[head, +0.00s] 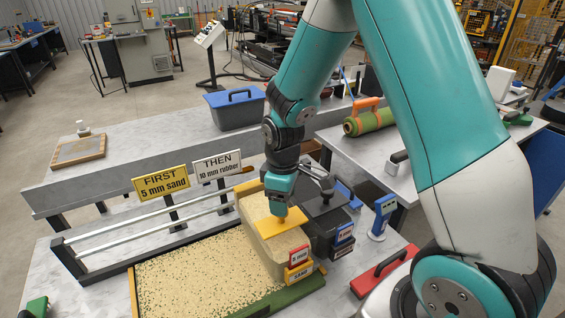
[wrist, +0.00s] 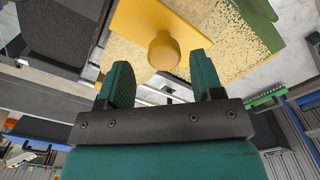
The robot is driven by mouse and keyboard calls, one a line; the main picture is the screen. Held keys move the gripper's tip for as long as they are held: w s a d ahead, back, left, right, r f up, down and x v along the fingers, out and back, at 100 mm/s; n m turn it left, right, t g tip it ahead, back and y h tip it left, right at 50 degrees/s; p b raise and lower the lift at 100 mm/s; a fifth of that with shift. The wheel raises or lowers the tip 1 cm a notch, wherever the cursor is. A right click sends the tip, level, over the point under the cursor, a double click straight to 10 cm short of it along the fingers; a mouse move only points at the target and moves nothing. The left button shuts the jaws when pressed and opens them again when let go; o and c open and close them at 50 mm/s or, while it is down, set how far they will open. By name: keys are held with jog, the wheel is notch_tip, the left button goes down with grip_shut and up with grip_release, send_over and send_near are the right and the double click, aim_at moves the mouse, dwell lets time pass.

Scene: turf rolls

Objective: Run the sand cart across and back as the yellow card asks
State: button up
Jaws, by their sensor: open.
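The yellow card (head: 161,183) reads "FIRST 5 mm sand"; the white card (head: 216,167) beside it reads "THEN 10 mm rubber". The sand cart (head: 275,243), a sand-filled box with a "SAND" label, stands at the right end of the speckled turf bed (head: 200,275). My gripper (head: 281,204) is low over the cart's yellow plate (head: 291,222). In the wrist view the yellow knob (wrist: 164,50) shows just beyond and between my open fingertips (wrist: 163,78); I see no contact. In the head view the gripper hides most of the knob.
A dark rubber cart (head: 322,222) stands close right of the sand cart. A rail (head: 150,222) runs behind the bed. A blue stand (head: 381,217) and a red-handled tool (head: 384,271) are on the right. The bed's left and middle are clear of carts.

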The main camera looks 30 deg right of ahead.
notch_tip(320, 180, up, 15)
jog(key=b, duration=0.1)
jog(key=shift+f, duration=0.2)
jog(key=m, duration=0.6)
send_near(273, 222)
jog(key=f, duration=0.2)
jog(key=d+f, duration=0.1)
jog(key=f, duration=0.1)
jog(key=s+d+f, duration=0.1)
jog(key=shift+f, duration=0.4)
jog(key=shift+c, duration=0.3)
grip_shut()
